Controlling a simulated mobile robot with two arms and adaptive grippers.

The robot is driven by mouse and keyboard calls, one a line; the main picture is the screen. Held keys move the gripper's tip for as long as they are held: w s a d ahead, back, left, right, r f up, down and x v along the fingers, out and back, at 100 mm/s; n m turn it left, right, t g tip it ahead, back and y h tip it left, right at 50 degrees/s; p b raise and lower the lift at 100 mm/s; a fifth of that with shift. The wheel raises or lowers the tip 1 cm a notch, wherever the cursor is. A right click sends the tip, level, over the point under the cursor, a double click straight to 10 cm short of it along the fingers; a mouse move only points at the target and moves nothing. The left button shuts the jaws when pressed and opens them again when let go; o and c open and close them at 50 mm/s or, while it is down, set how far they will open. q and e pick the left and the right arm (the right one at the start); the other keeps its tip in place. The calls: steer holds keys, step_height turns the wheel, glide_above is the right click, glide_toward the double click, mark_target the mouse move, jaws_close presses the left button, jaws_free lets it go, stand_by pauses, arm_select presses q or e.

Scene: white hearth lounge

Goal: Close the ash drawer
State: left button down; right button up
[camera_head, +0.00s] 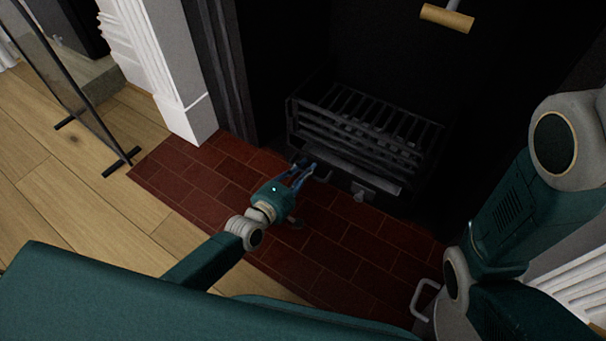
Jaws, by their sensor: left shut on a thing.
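The ash drawer (349,170) is a dark grey metal front under the black fire grate (365,125), low in the fireplace opening. It appears to stick out a little past the grate over the brick hearth. My left gripper (308,168) is at the left end of the drawer front, its blue fingers shut on what looks like the drawer's handle. The fingertips and the grip itself are small and dark, so the exact contact is hard to make out.
A glass screen (75,85) on dark feet stands left on the wooden floor (70,185). A pale handle (423,298) shows near my right arm.

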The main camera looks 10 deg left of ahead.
arm_select(q)
steer(key=shift+w, duration=0.15)
steer(key=c, duration=1.6)
jaws_free()
steer(key=shift+d, duration=0.1)
steer(key=shift+c, duration=0.2)
steer(key=v, duration=1.2)
